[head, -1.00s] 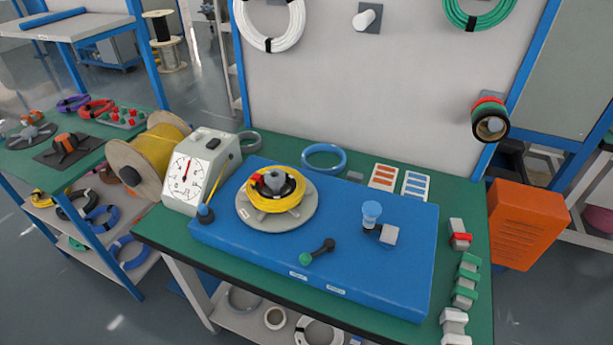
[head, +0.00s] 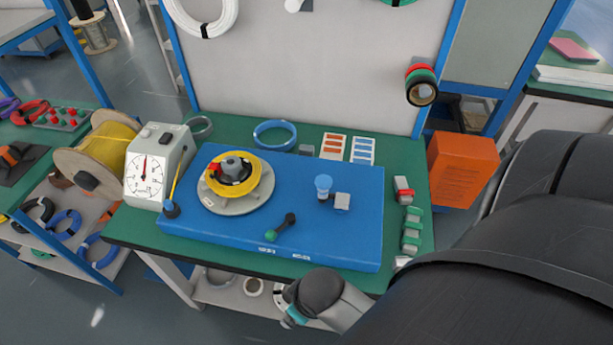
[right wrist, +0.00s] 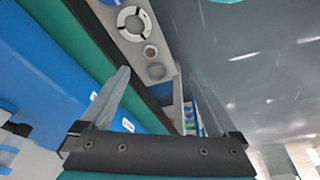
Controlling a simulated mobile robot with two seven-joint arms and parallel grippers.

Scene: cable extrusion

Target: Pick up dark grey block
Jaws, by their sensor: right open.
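A small dark grey block (head: 306,150) lies on the green tabletop (head: 240,128) at the back, between the blue cable ring and the white cards with orange marks. It is behind the blue platform (head: 330,235). My right arm comes in from the right in the head view, its wrist low in front of the table's front edge. In the right wrist view my right gripper (right wrist: 158,75) is open with nothing between its fingers, beside the table edge and over the lower shelf and floor. The block does not show there. My left gripper is out of view.
The platform carries a turntable with a yellow cable coil (head: 232,174), a green-knobbed crank (head: 280,228) and a blue-topped post (head: 323,186). A dial gauge (head: 147,175) stands left. Clamps (head: 411,230) line the right edge. An orange bin (head: 461,170) is to the right.

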